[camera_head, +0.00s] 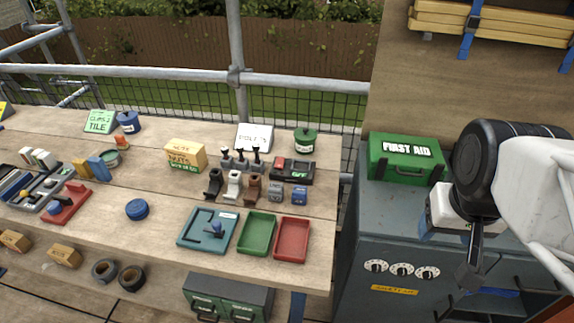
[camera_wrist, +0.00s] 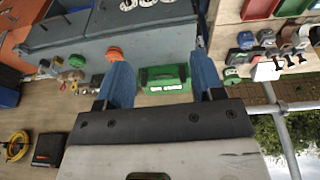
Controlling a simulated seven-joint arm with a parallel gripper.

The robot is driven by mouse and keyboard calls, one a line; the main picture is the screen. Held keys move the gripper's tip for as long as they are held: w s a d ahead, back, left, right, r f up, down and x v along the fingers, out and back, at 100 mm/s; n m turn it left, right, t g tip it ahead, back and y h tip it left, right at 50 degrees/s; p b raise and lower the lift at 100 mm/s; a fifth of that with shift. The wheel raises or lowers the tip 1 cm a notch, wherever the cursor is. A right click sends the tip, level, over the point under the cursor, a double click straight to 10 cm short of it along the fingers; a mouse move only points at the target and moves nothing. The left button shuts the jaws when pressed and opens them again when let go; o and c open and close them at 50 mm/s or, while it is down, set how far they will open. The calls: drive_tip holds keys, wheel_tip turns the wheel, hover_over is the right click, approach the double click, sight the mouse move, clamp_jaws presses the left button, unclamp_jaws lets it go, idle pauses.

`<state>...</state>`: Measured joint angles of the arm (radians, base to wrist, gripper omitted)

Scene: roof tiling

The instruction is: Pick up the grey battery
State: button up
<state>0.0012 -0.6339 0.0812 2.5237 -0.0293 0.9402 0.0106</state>
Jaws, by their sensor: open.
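The grey battery (camera_head: 275,191) stands upright near the right end of the wooden bench, just left of a blue battery (camera_head: 300,194) and in front of the black charger (camera_head: 291,171). In the wrist view, which is turned upside down, the grey battery (camera_wrist: 266,38) appears small at the upper right, outside the fingers. My gripper (camera_head: 468,277) hangs over the dark cabinet, well to the right of the battery. In the wrist view my gripper (camera_wrist: 158,65) has its two blue fingers apart with nothing held between them.
A green first aid box (camera_head: 405,158) stands on the cabinet (camera_head: 352,225). Brown (camera_head: 252,188) and white (camera_head: 233,184) pieces stand left of the grey battery. Green (camera_head: 257,233) and red (camera_head: 292,240) trays lie in front. A scaffold rail (camera_head: 290,80) runs behind the bench.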

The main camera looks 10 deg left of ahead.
drive_tip(key=w+a+f+n+t+h, duration=0.2)
drive_tip(key=w+a+f+n, duration=0.1)
drive_tip(key=w+n, duration=0.35)
drive_tip(key=w+a+f+n+t+h, duration=0.1)
drive_tip(key=w+a+f+n+h, duration=0.2)
drive_tip(key=w+n, duration=0.35)
drive_tip(key=w+a+f+n+t+h, duration=0.1)
drive_tip(key=w+a+f+n+t, duration=0.15)
drive_tip(key=w+a+n, duration=0.35)
drive_tip(key=n+t+y, duration=0.6)
drive_tip(key=n, duration=1.1)
approach(276, 186)
drive_tip(key=x, duration=0.3)
drive_tip(key=shift+w+r+g, duration=0.1)
drive_tip(key=shift+w+g, duration=0.15)
drive_tip(key=shift+w, duration=0.05)
drive_tip(key=shift+w, duration=0.15)
drive_tip(key=shift+x, duration=1.15)
drive_tip(key=shift+w, duration=0.15)
